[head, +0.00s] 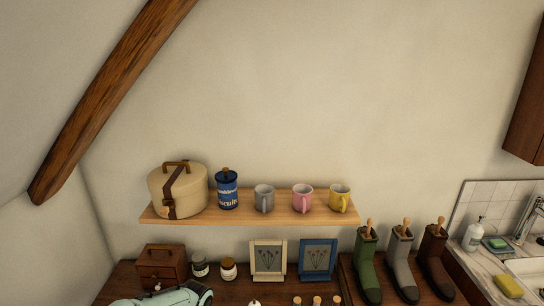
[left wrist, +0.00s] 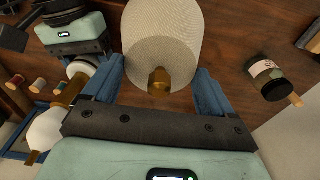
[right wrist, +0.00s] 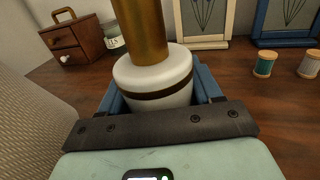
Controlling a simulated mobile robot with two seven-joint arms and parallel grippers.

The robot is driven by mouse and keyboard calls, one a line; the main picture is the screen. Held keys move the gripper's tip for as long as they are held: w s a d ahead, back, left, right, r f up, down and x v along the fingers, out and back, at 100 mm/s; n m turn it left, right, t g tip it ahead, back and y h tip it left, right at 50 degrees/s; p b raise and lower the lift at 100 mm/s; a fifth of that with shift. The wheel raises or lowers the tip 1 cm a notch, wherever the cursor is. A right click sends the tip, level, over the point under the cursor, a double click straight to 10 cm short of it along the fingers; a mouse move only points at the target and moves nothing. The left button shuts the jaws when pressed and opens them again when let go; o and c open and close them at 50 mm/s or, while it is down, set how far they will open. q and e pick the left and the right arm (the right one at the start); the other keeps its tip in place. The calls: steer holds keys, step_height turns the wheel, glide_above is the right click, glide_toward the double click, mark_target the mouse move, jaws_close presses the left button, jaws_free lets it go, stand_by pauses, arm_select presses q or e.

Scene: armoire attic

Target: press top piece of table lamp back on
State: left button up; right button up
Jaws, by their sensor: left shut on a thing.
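The lampshade (left wrist: 160,40), cream and ribbed with a brass end piece (left wrist: 158,82), sits between the fingers of my left gripper (left wrist: 165,85), which is shut on it. Its ribbed side also fills the left edge of the right wrist view (right wrist: 22,110). The lamp body (right wrist: 155,82) is white with a brown band and a brass stem (right wrist: 140,30). My right gripper (right wrist: 160,88) has a finger on each side of the body; whether they clamp it is unclear. In the left wrist view, a white bulb-like part (left wrist: 45,130) shows beyond it. The shade is beside the lamp body, apart from it.
Behind stand a small drawer box (head: 162,264), jars (head: 228,269) and two picture frames (head: 268,260). Several thread spools (right wrist: 264,64) stand to the right. A shelf (head: 235,217) with mugs and canisters hangs above. Boots (head: 402,265) stand farther right.

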arm_select(q)
steer(key=shift+w+r, duration=0.1)
steer(key=shift+w, duration=0.05)
stand_by(0.6)
steer(key=w+d+r+n, duration=0.2)
steer(key=w+r+n, duration=0.15)
steer(key=r, duration=0.55)
steer(key=w+d+r+n, duration=0.2)
steer(key=w+r, duration=0.3)
steer(key=r, duration=0.4)
steer(key=s+d+r+m, duration=0.1)
steer(key=d+r+m, duration=0.1)
steer(key=d+r, duration=0.3)
steer(key=d, duration=0.3)
steer(key=shift+d+r, duration=0.15)
steer(key=shift+r, duration=0.05)
steer(key=shift+s+m, duration=0.1)
steer(key=shift+m, duration=0.15)
steer(key=shift+f, duration=0.1)
steer(key=shift+f, duration=1.8)
steer(key=shift+f, duration=0.5)
